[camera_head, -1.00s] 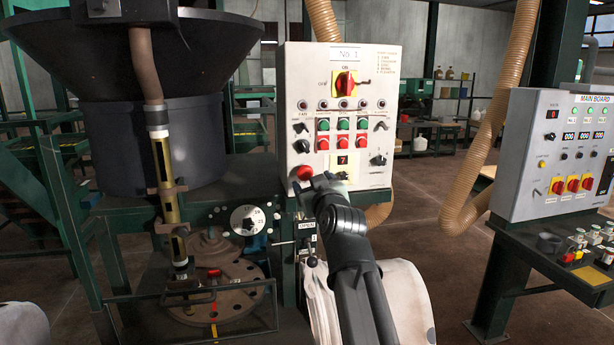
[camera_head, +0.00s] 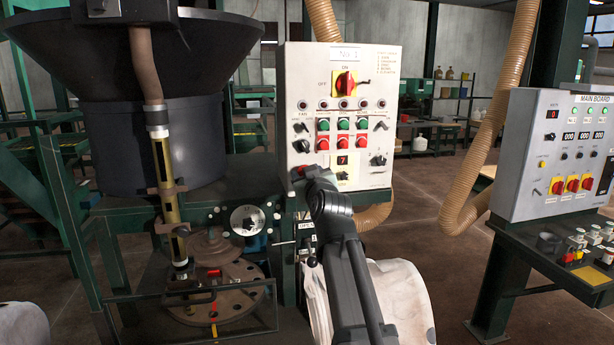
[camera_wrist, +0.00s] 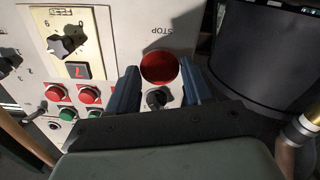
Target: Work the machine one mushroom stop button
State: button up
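The machine one panel (camera_head: 370,60) is a pale upright box labelled No 1. Its red mushroom stop button (camera_head: 301,171) is at the lower left, mostly hidden by my gripper (camera_head: 308,178). In the wrist view the button (camera_wrist: 160,68) is a round red cap beside an upside-down STOP label (camera_wrist: 169,29). My gripper (camera_wrist: 159,72) is open, with its two blue-grey fingers on either side of the cap and a visible gap at each side. I cannot tell whether anything touches the button.
A black selector knob (camera_wrist: 156,98) also lies between the fingers in the wrist view. Green and red push buttons (camera_head: 342,143) and a yellow-red main switch (camera_head: 345,83) are higher on the panel. A dark hopper (camera_head: 150,140) stands left. The main board (camera_head: 535,140) is apart at right.

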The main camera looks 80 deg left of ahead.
grip_shut()
jog(key=shift+d, duration=0.6)
jog(key=shift+o, duration=2.3)
grip_release()
jog(key=d, duration=1.4)
